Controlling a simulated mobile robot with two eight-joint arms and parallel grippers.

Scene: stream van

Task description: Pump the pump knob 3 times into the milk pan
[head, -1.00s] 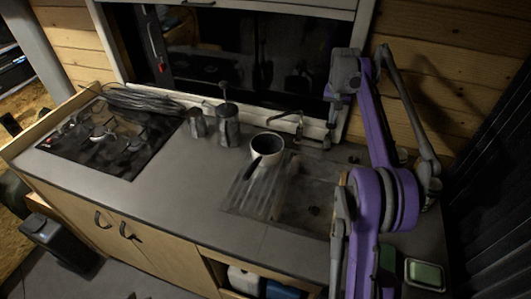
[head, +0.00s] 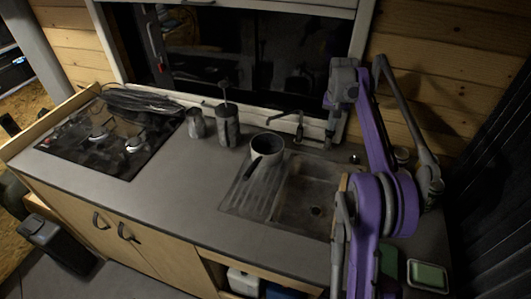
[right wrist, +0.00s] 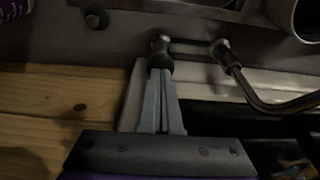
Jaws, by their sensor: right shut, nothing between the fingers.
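The milk pan (head: 270,147) is a pale pan with a dark inside and dark handle. It stands at the sink's left side, under the tap spout (head: 288,116). Part of it also shows at the top right of the right wrist view (right wrist: 302,14). My right gripper (head: 328,128) is shut and empty, pointing down behind the sink. In the right wrist view its fingertips (right wrist: 160,66) are at the dark round pump knob (right wrist: 160,46), which they partly cover. They look to be touching it, but I cannot tell for sure. My left gripper is out of view.
The sink basin (head: 310,190) lies in front of the tap. A grey canister (head: 228,127) and a small metal jug (head: 196,123) stand left of the pan. The stove (head: 110,140) is farther left. A green sponge box (head: 428,275) is at the lower right.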

